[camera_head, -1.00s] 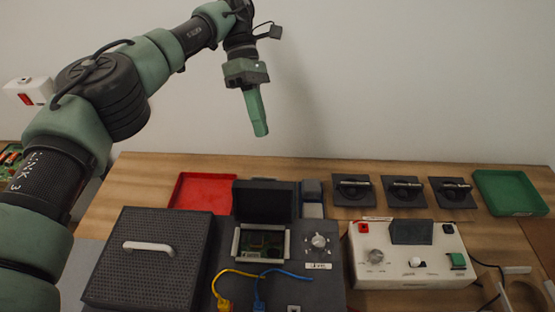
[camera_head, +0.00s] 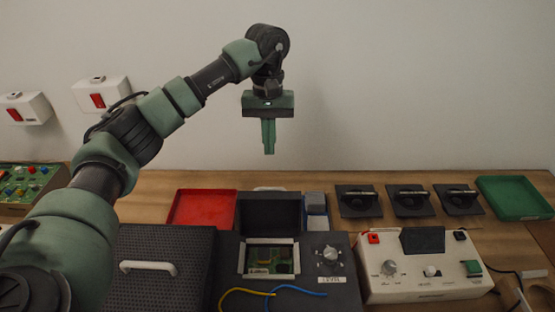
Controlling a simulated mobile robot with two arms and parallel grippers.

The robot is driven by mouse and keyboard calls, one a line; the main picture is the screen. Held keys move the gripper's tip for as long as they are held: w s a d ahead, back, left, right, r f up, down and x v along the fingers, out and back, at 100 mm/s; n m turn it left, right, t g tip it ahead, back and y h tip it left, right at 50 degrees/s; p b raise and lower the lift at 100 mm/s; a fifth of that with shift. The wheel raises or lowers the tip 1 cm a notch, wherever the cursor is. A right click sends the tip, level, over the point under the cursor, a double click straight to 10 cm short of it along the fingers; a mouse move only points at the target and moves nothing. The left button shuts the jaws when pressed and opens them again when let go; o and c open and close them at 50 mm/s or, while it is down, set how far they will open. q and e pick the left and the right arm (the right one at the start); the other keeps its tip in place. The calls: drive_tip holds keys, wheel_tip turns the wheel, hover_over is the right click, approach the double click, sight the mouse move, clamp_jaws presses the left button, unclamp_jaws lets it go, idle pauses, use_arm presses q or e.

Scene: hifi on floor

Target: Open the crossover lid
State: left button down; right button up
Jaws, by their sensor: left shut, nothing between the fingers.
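The crossover is a dark grey box (camera_head: 312,285) on the wooden bench, in the middle of the head view. Its black lid (camera_head: 270,213) stands raised at the back of a light-framed opening. A green circuit board (camera_head: 268,260) shows inside the opening. My left gripper (camera_head: 268,151) hangs pointing down above and behind the raised lid, against the wall. Its green fingers are shut with nothing between them, and it appears apart from the lid. My right gripper is not in view.
A knob (camera_head: 330,257) and yellow and blue cables (camera_head: 285,291) are on the crossover. A perforated dark box with a white handle (camera_head: 149,267) stands left, a white device (camera_head: 400,285) right. Behind are a red tray (camera_head: 202,210), several black holders (camera_head: 410,202) and a green tray (camera_head: 515,199).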

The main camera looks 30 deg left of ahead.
sight(270, 209)
use_arm(q)
drive_tip(key=s+d+f+p, duration=0.2)
drive_tip(key=s+f+p, duration=0.2)
drive_tip(key=f, duration=0.3)
drive_tip(key=shift+s+p, duration=0.15)
drive_tip(key=shift+p, duration=0.45)
